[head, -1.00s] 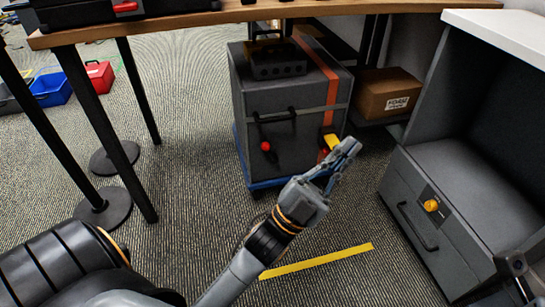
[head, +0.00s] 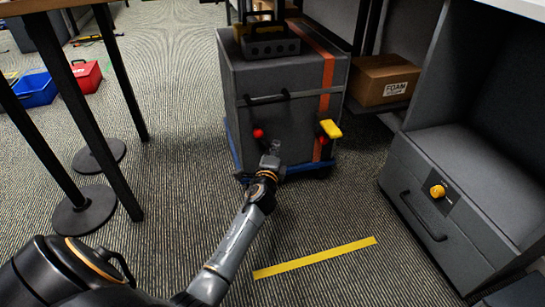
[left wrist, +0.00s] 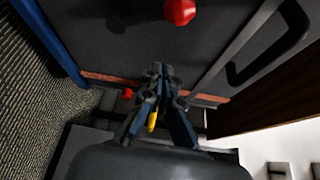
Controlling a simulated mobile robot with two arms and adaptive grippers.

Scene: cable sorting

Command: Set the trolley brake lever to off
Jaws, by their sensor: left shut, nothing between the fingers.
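The grey trolley (head: 296,95) has a blue base and an orange stripe. A red ball knob (head: 258,133) is on its front, and also shows in the left wrist view (left wrist: 180,11). A yellow handle (head: 330,129) with a red part beside it is at the trolley's front right. I cannot tell which of these is the brake lever, and no markings are readable. My left gripper (head: 271,150) is shut and empty, in front of the trolley just below and right of the red knob. Its fingers (left wrist: 163,76) point at the trolley face. My right gripper is not in view.
A toolbox (head: 268,42) is on the trolley top. A foam carton (head: 383,80) is behind right. A grey cabinet with a drawer (head: 430,205) and yellow knob (head: 437,191) stands at right. Table legs (head: 85,130) are at left. Yellow tape (head: 315,258) marks the open carpet.

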